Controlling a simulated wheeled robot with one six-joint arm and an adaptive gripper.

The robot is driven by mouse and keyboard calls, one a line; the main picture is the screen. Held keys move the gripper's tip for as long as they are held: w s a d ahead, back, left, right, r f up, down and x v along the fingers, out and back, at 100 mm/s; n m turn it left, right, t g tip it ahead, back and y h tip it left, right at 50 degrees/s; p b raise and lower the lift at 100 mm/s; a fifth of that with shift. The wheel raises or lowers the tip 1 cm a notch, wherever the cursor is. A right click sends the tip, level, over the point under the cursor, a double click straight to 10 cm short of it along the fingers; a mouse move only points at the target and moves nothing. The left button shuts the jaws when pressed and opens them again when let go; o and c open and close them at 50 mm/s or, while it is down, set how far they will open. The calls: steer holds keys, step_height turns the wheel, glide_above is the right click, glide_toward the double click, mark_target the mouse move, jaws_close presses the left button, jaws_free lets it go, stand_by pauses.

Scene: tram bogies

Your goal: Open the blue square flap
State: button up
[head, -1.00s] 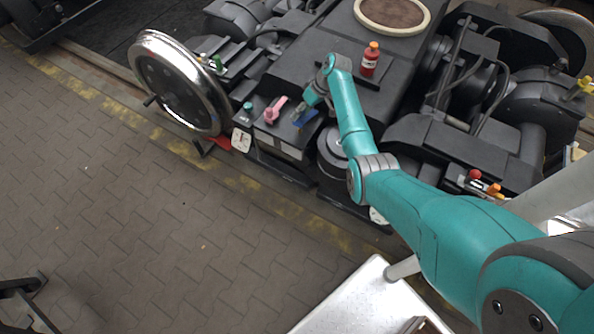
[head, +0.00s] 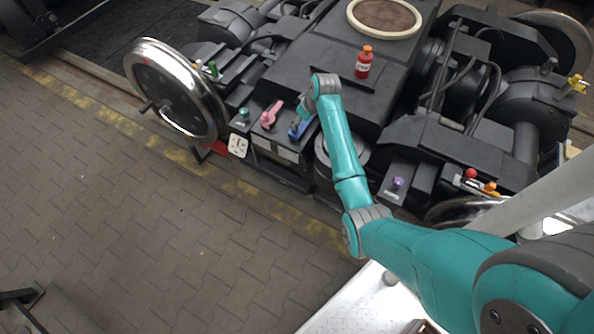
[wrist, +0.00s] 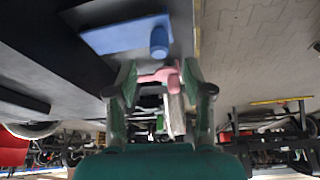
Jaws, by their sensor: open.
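The blue square flap (head: 297,130) lies on the dark bogie's top near its front edge, partly hidden by my gripper in the head view. In the wrist view the blue flap (wrist: 120,36) is at the upper left, looking flat, with a round blue knob (wrist: 159,42) near its right end. My gripper (wrist: 158,76) is open and empty, its two green fingers apart. The knob appears just beyond the fingertips; I cannot tell the exact distance. In the head view my gripper (head: 304,108) is small and partly hidden by my wrist.
A pink handle (head: 271,114) stands just left of the flap, and a green knob (head: 244,113) farther left. A red bottle (head: 363,63) stands on the bogie behind. A purple knob (head: 398,183) is to the right. The paved floor (head: 120,230) in front is clear.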

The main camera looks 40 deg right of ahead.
steer(key=s+a+f+t, duration=0.1)
steer(key=s+a+f, duration=0.2)
steer(key=s+a, duration=0.3)
steer(key=s+a+f+m+t+h, duration=0.1)
steer(key=s+a+f, duration=0.2)
steer(key=s+a, duration=0.2)
steer(key=shift+s+a+f+t, duration=0.3)
steer(key=shift+s+a, duration=0.1)
steer(key=shift+s, duration=0.05)
stand_by(0.6)
